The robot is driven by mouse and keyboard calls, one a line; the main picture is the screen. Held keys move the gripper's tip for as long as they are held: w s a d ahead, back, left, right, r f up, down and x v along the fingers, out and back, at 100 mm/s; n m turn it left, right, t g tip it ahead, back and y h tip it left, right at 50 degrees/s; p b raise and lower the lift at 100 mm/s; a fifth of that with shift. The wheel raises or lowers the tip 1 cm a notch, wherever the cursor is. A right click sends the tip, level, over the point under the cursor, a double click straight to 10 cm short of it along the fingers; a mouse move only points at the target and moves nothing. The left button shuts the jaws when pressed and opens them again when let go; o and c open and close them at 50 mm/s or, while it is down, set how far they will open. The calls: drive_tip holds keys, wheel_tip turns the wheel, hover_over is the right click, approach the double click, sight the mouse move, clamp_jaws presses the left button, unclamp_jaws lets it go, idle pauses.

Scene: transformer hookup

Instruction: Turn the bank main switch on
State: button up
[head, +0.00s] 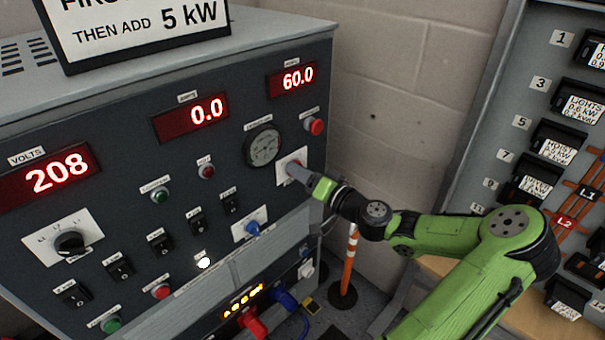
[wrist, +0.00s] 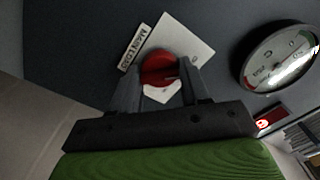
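The switch is a red rotary knob (wrist: 158,68) on a white plate (wrist: 190,45), beside a label (wrist: 135,46) that seems to read MAIN LOAD. In the head view, the plate (head: 284,172) is on the right part of the grey panel, below the round gauge. My gripper (wrist: 160,80) is at the knob, one dark finger on each side, and appears shut on it. In the head view, my gripper (head: 306,173) reaches in from the right and hides most of the knob. The knob's exact setting is hard to read.
A round gauge (head: 263,147) and a red button (head: 315,126) are close to my gripper. A blue knob (head: 252,229) sits lower left on the panel. A breaker panel (head: 530,130) stands at the right. An orange-and-white post (head: 350,262) stands behind my arm.

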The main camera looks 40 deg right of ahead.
drive_tip(key=shift+c, duration=1.3)
drive_tip(key=shift+m+p, duration=8)
drive_tip(key=shift+m, duration=1)
